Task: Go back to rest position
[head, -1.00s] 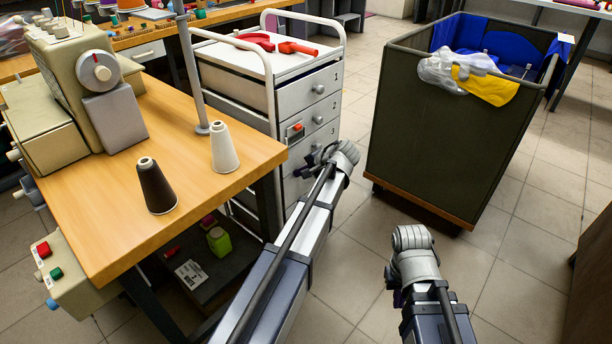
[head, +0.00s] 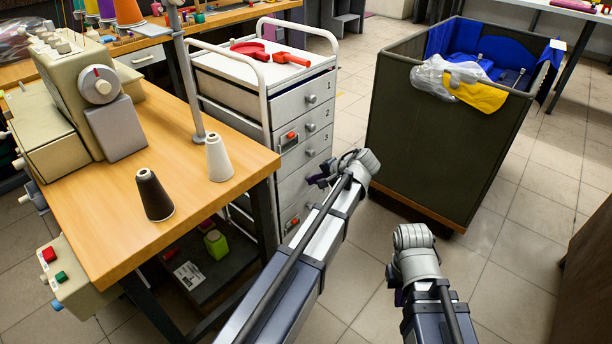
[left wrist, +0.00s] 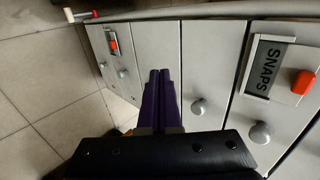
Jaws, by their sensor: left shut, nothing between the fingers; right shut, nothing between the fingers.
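My left gripper (head: 319,180) is in front of the white drawer cabinet (head: 304,97) in the head view. In the left wrist view its purple fingers (left wrist: 160,90) are together with nothing between them, and the cabinet's grey drawer fronts (left wrist: 208,60) lie beyond. I cannot tell the exact gap to the drawers. My right gripper (head: 392,274) is low at the centre right, over the floor, mostly hidden by its own wrist. It is shut, and no object shows at it.
A wooden table (head: 115,205) with a sewing machine (head: 80,95), a dark cone (head: 154,195) and a white cone (head: 218,158) stands left. A dark green bin (head: 440,150) with blue cloth and bagged items stands right. Tiled floor (head: 500,260) is free in front of the bin.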

